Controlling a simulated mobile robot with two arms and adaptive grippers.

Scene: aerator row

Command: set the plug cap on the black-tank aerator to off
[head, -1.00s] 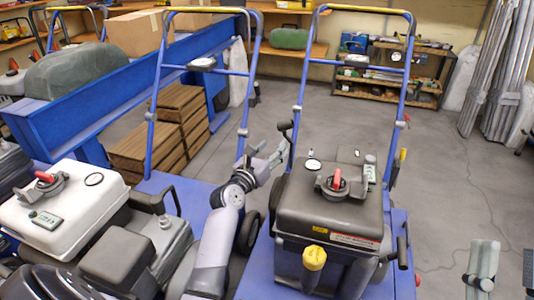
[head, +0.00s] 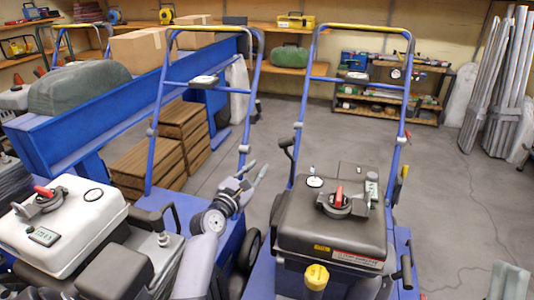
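The black-tank aerator's dark tank (head: 300,230) stands right of centre. On its top is the plug cap (head: 338,203), a dark round cap with a red lever standing up toward the back. Which setting it is at is too small to read. My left gripper (head: 257,169) is left of the black tank, beside the blue handle frame. Its fingers show a gap and hold nothing; it is apart from the cap.
A white-tank aerator (head: 70,225) with a similar red-lever cap stands at left. Blue handle bars (head: 298,120) rise behind the black tank. A yellow cap (head: 316,276) sits at its front. Wooden crates (head: 165,150) stand behind left. Floor (head: 455,200) at right is clear.

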